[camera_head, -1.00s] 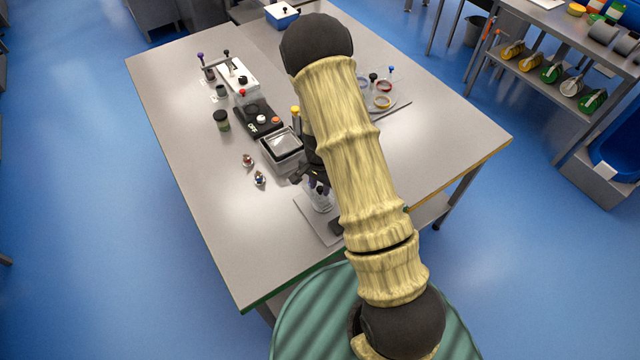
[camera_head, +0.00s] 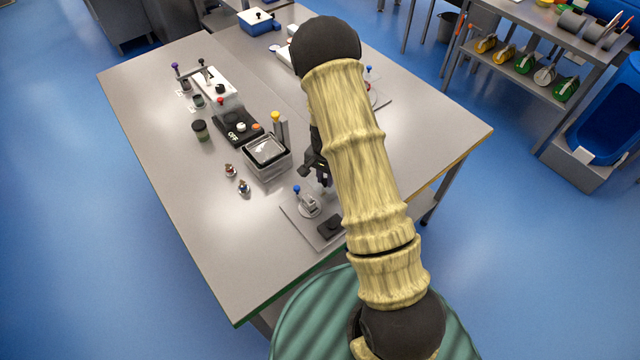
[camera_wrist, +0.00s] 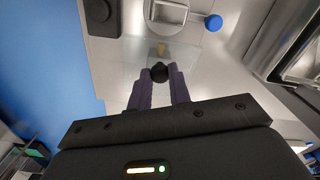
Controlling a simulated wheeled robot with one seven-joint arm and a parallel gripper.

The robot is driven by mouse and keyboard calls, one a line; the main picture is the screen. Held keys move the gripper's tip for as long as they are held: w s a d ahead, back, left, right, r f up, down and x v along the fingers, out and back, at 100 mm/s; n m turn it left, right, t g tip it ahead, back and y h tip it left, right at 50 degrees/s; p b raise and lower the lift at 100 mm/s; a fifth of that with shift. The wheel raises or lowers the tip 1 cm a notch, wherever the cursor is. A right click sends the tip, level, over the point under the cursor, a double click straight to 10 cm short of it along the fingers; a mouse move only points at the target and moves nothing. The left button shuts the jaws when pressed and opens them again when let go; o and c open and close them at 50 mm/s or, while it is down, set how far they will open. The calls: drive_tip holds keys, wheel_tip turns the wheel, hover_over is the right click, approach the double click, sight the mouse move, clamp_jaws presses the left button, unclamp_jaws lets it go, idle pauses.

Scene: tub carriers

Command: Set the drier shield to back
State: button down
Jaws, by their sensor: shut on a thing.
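The drier is a flat grey plate (camera_head: 325,238) at the table's near edge, with a small grey fixture (camera_head: 309,206), a blue knob (camera_head: 297,189) and a dark pad (camera_head: 330,227). In the wrist view the fixture (camera_wrist: 168,10), blue knob (camera_wrist: 213,22) and dark pad (camera_wrist: 101,16) show at the top. My gripper (camera_wrist: 160,74) is shut on a small black knob (camera_wrist: 160,70). A see-through panel, seemingly the shield (camera_wrist: 166,49), lies just beyond the knob in that view; its tilt is unclear. In the head view my gripper (camera_head: 323,179) is beside the fixture, partly behind my arm.
A clear tub (camera_head: 265,158) with a grey tray stands behind the drier, beside a yellow-topped post (camera_head: 276,117). Two small knobbed pieces (camera_head: 244,187) lie left of it. A black OFF box (camera_head: 236,126) stands farther back. The table's near left is clear.

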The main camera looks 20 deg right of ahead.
drive_tip(key=shift+w+d+r, duration=0.1)
drive_tip(key=shift+w+d, duration=0.25)
drive_tip(key=shift+d, duration=0.35)
drive_tip(key=shift+w+d, duration=0.35)
drive_tip(key=shift+d, duration=0.3)
drive_tip(key=c, duration=1.3)
unclamp_jaws()
drive_tip(key=shift+d, duration=0.1)
drive_tip(key=shift+s, duration=0.1)
drive_tip(key=shift+b, duration=0.3)
wheel_tip(320, 180, up, 17)
drive_tip(key=b, duration=0.4)
drive_tip(key=shift+r, duration=0.15)
